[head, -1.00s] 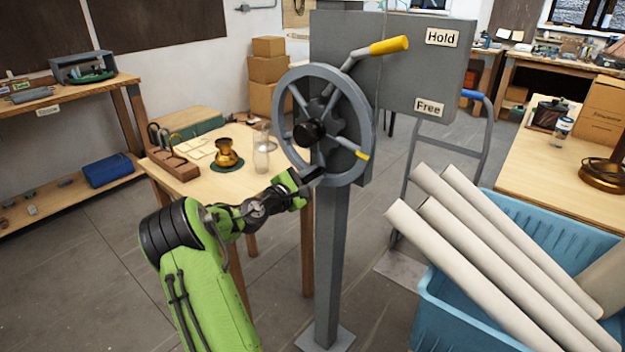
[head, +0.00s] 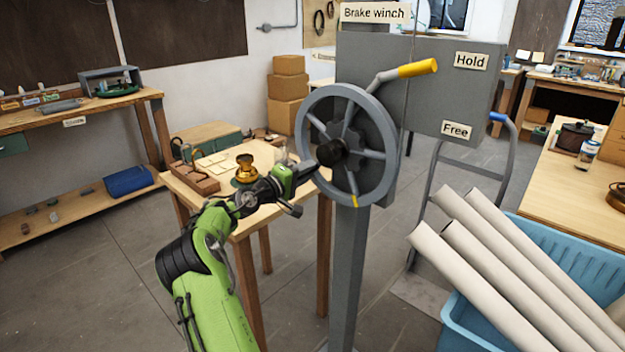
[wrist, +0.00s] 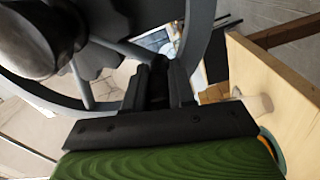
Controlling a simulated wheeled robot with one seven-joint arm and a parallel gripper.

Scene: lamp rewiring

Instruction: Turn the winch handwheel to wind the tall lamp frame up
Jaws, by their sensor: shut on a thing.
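The grey winch handwheel (head: 388,178) with a black hub knob is on the front of the brake winch's grey housing (head: 420,100). A yellow mark (head: 355,201) sits at the bottom of its rim. My gripper (head: 309,169) is at the wheel's lower left and shut on the rim. In the wrist view, my fingers (wrist: 160,88) close around the grey rim, with the hub at upper left. The brake lever (head: 416,69) with its yellow grip points up right, nearer the Hold label (head: 471,61) than the Free label (head: 456,130). The tall lamp frame is not recognisable in these views.
A grey post (head: 347,280) carries the winch. A wooden table (head: 262,216) with a brass lamp part (head: 246,170) stands close behind my arm. A blue crate (head: 470,318) with several pale tubes (head: 520,270) is at right. Floor is clear at left.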

